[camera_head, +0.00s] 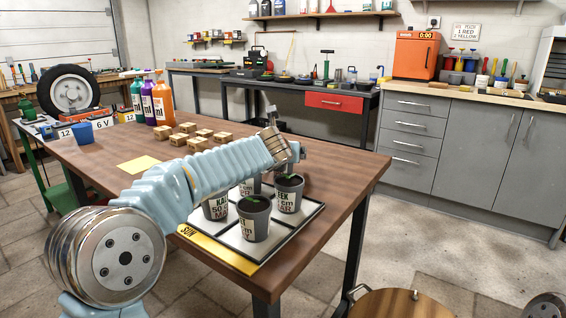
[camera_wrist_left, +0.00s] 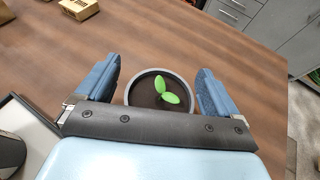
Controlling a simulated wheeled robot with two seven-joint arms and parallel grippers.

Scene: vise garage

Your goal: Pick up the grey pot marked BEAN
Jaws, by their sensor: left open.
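My left gripper (camera_head: 291,153) reaches over the far side of the planting tray (camera_head: 313,214) in the head view. In the left wrist view its two blue fingers (camera_wrist_left: 158,82) are open, one on each side of a round pot (camera_wrist_left: 134,94) with dark soil and a two-leaf green seedling. That pot's label does not show, and my arm hides this spot in the head view. Grey pots with white labels stand on the tray: a front one (camera_head: 254,228), a right one (camera_head: 288,203) reading partly "EEK", and a left one (camera_head: 215,210) reading partly "KA". I cannot read BEAN on any pot.
Several small wooden blocks (camera_head: 198,143), three coloured bottles (camera_head: 162,103) and a yellow note (camera_head: 139,164) are on the wooden table (camera_head: 325,168). A blue cup (camera_head: 82,133) stands at the far left. The tabletop right of the tray is clear.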

